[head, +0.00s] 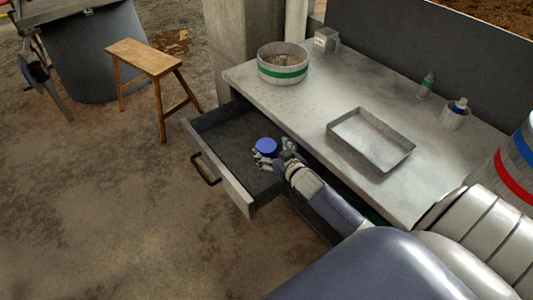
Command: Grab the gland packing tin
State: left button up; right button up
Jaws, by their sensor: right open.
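A small round tin with a blue top (266,145), which fits the gland packing tin, sits in the open drawer (215,180) towards its right end. No lettering can be read on it. My right gripper (268,158) reaches into the drawer from the right. It is open, with its fingers spread close beside the tin's near and right sides. Whether the fingers touch the tin cannot be told. The tin's lower part is partly hidden by the fingers. My left gripper is not in view.
The grey workbench (310,90) overhangs the drawer. On it stand a green-banded round container (283,72), a shallow metal tray (371,141), a small box (327,40) and two small bottles. The drawer front (220,172) sticks out over open floor. A wooden stool (145,58) stands back left.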

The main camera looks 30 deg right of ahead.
aim_at(267, 147)
jog(key=shift+x, duration=1.4)
jog(key=shift+c, duration=0.2)
jog(key=shift+r, duration=0.1)
jog(key=c, duration=1.3)
